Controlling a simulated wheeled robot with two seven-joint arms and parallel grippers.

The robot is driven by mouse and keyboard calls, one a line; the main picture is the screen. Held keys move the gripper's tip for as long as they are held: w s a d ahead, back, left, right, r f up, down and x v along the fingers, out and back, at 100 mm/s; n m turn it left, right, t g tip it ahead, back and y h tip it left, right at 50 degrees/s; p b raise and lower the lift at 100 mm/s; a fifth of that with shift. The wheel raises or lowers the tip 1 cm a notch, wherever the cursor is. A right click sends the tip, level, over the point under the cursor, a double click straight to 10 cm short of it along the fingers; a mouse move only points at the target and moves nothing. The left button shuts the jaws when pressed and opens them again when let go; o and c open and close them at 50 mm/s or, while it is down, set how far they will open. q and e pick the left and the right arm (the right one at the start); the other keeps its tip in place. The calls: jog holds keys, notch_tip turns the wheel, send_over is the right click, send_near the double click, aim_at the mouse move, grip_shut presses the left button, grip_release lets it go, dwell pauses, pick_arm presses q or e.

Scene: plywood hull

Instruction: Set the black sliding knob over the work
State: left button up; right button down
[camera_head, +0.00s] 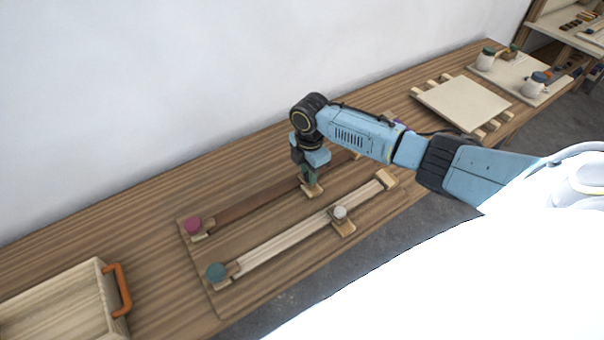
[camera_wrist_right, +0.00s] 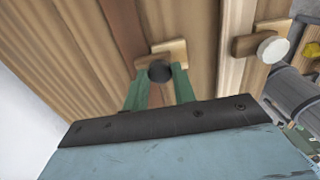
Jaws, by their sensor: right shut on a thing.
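My right gripper (camera_head: 311,179) points down over the dark rail (camera_head: 256,206) of a wooden board. Its green fingers are shut on the black sliding knob (camera_wrist_right: 160,71), which shows between them in the right wrist view. The knob stands on a small light wood slider (camera_head: 312,192) on the dark rail. In the head view the gripper hides the knob. My left gripper is not in view.
A pale rail (camera_head: 285,240) runs parallel on the near side, with a white knob (camera_head: 340,212) on a slider. A pink knob (camera_head: 193,224) and a teal knob (camera_head: 216,271) mark the left ends. A wooden box with orange handle (camera_head: 122,289) stands left; a pale board (camera_head: 462,102) lies right.

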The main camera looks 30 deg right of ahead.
jog(key=shift+w, duration=0.3)
jog(key=c, duration=1.1)
grip_release()
jog(key=shift+s, duration=0.1)
jog(key=shift+c, duration=0.2)
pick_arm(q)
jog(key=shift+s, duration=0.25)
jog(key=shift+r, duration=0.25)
pick_arm(e)
notch_tip(320, 180, up, 14)
jog(key=shift+f, duration=0.25)
